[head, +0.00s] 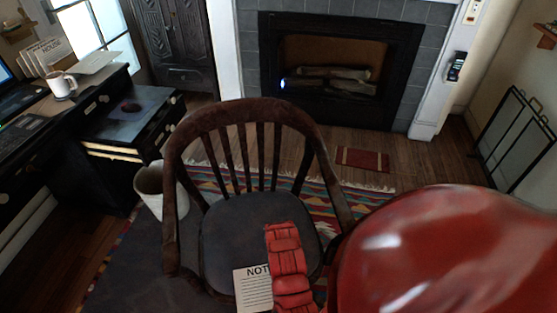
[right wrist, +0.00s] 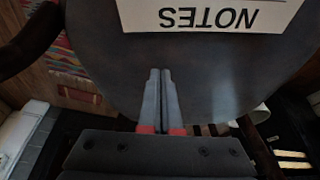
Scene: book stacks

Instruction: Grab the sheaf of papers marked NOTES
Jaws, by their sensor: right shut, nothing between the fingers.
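The sheaf of papers marked NOTES (head: 251,289) is white with black lettering. It lies on the dark seat (head: 240,228) of a wooden armchair, and my red right arm hides its right part in the head view. In the right wrist view the sheaf (right wrist: 210,18) shows upside down at the top edge, cut off by the frame. My right gripper (right wrist: 160,73) is shut and empty over the seat, its grey fingertips apart from the sheaf in the picture. Its height above the seat is hard to tell. My left gripper is in neither view.
The chair's curved back and spindles (head: 240,112) rise around the seat. A white bin (head: 152,186) stands left of it, near a black desk with a mug (head: 62,84). A patterned rug (head: 348,207) lies beneath, before a fireplace (head: 335,75).

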